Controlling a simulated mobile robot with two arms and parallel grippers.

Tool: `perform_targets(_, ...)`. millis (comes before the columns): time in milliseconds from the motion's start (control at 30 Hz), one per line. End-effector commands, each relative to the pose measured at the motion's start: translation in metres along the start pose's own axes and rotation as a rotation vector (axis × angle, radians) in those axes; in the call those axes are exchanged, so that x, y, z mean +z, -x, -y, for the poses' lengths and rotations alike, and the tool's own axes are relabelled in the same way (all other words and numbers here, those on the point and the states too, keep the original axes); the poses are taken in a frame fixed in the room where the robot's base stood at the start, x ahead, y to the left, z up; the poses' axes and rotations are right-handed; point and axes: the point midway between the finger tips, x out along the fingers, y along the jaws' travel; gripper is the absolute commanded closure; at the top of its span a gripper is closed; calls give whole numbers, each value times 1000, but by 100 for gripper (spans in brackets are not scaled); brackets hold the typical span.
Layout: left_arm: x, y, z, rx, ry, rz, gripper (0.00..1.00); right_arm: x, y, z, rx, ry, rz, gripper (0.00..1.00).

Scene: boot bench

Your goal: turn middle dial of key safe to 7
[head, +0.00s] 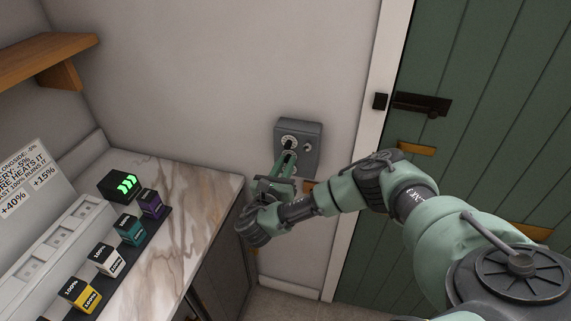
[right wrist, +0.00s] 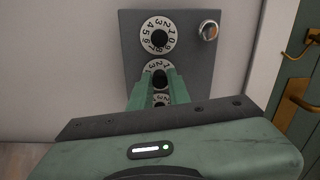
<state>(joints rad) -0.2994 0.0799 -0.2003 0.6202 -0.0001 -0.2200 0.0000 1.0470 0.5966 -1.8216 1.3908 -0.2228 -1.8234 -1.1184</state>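The key safe (head: 312,146) is a grey box on the wall beside the door; it also shows in the right wrist view (right wrist: 197,75). It has a column of white numbered dials with black knobs. The top dial (right wrist: 145,30) is fully visible. The middle dial (right wrist: 150,67) is partly covered by my fingers; its visible digits include 2 and 1, but its setting is unclear. A lower dial (right wrist: 160,98) shows between the fingers. My right gripper (head: 287,158) has its green fingertips (right wrist: 159,76) on either side of the middle knob; whether they press on it is unclear. My left gripper is out of view.
A silver round knob (right wrist: 208,30) sits at the safe's upper right. A marble counter (head: 190,195) with several small coloured boxes stands left. The green door (head: 480,110) with a dark bolt (head: 422,104) is at the right. The wall around the safe is bare.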

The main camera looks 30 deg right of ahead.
Motion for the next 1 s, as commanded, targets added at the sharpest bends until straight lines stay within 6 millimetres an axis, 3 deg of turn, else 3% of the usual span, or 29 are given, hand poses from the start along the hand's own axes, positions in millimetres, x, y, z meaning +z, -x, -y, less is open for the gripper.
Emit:
perform_targets(433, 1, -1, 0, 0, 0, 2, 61, -2, 1, 0, 1, -138, -10, 100)
perform_targets(1000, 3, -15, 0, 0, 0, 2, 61, -4, 1, 1, 2, -660, -29, 100)
